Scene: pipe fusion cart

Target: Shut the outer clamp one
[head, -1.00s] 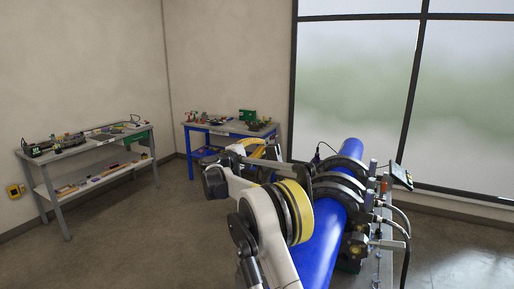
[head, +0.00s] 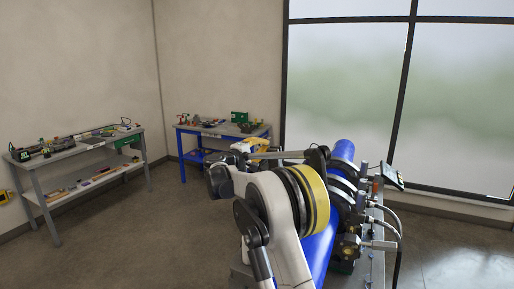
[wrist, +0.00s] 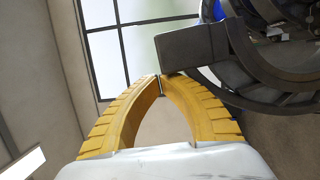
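A blue pipe (head: 318,250) runs away from me through dark ring clamps (head: 344,186) on a cart. My arm's yellow-banded joint covers part of the clamps, so I cannot tell there which is outer clamp one or how it stands. In the wrist view, a dark curved clamp (wrist: 268,88) with a blocky end tab (wrist: 193,47) fills the upper right. My gripper (wrist: 160,78) has its two yellow fingers meeting at the tips, with nothing seen between them. The tips are right at the tab's lower left corner; I cannot tell whether they touch it.
Hoses and fittings (head: 380,243) stick out on the cart's right side, near a small screen (head: 393,175). A grey workbench (head: 75,152) and a blue table (head: 222,130) stand at the back left. Open floor (head: 150,235) lies left of the cart.

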